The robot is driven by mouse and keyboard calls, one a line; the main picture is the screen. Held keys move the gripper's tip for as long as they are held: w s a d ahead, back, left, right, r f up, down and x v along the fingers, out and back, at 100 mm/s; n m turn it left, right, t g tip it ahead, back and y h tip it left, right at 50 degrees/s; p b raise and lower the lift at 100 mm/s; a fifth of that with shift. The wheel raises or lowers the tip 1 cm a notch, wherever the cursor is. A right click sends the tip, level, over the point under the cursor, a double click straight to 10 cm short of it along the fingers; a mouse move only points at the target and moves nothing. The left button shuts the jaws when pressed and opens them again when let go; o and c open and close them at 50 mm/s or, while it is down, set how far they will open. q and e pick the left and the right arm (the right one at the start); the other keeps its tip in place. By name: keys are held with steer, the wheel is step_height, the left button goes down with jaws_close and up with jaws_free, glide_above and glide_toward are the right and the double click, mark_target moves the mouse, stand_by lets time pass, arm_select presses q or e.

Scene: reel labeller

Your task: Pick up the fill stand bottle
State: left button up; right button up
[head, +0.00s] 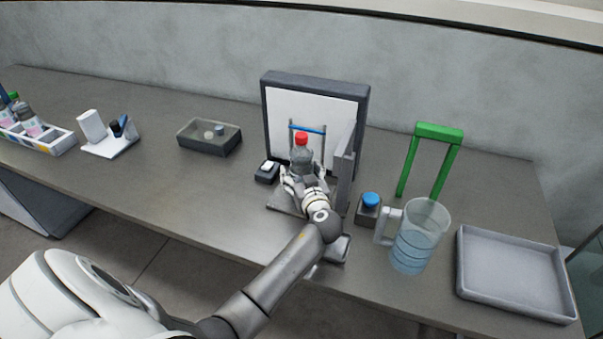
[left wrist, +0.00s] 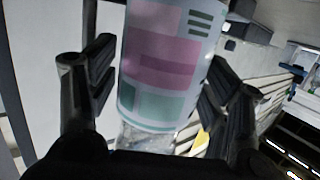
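A clear bottle with a red cap (head: 302,139) stands upright at a grey station with a dark-framed white panel (head: 283,112). My left gripper (head: 304,178) is at the bottle, with its fingers spread on either side of the lower body. In the left wrist view the bottle's pink, white and green label (left wrist: 165,60) fills the space between the two finger pads. The pads look close to the bottle's sides but do not clearly press on it. The gripper hides the bottle's base in the head view. My right gripper is not in view.
A small dark box with a white top (head: 267,171) is left of the bottle. To the right are a blue-topped block (head: 370,202), a water jug (head: 412,250), a green arch (head: 439,131) and a grey tray (head: 512,271). A dark bin (head: 195,140) stands farther left.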

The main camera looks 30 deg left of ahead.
arm_select(q)
steer(key=c, duration=0.9)
steer(key=shift+r, duration=0.1)
steer(key=shift+c, duration=1.1)
